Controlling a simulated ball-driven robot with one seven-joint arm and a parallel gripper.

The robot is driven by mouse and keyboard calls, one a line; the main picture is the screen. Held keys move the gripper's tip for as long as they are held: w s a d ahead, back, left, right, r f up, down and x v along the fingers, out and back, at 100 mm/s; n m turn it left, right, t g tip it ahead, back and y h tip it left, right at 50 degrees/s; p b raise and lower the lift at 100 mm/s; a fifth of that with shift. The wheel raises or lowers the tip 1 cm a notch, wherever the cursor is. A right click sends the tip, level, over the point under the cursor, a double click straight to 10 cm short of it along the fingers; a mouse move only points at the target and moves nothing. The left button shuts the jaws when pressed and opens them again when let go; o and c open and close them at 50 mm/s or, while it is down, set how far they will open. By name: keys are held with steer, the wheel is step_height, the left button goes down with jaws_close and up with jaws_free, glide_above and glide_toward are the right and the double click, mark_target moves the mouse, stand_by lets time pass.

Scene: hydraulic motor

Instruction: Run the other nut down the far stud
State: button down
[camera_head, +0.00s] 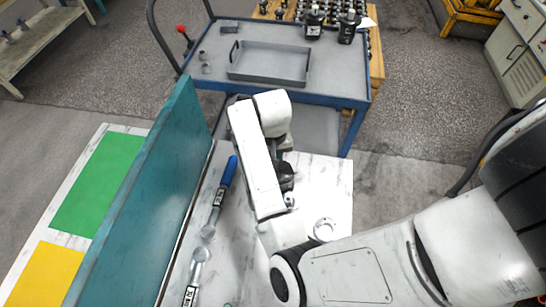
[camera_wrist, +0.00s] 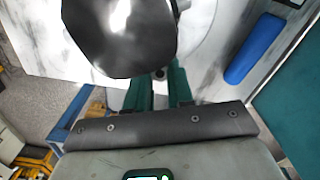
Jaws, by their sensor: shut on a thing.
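In the wrist view my gripper (camera_wrist: 161,84) has its two green fingers pointing at the work, shut on a small dark piece, the nut (camera_wrist: 160,74), only part of which shows. A large dark rounded body, the motor (camera_wrist: 120,38), fills the top of that view right beside the fingertips and touches the picture's edge. The far stud cannot be made out, so I cannot tell how far along it the nut sits. In the head view my arm covers the gripper and most of the motor; a dark part of it (camera_head: 287,177) shows beside my arm.
A blue-handled wrench (camera_head: 219,196) and a second wrench (camera_head: 196,276) lie on the white bench (camera_head: 338,180) along a teal panel (camera_head: 142,195). A pale ring (camera_head: 324,229) lies right of my arm.

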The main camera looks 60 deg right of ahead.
steer(key=m, duration=0.3)
steer(key=shift+m, duration=0.3)
steer(key=c, duration=1.2)
jaws_free()
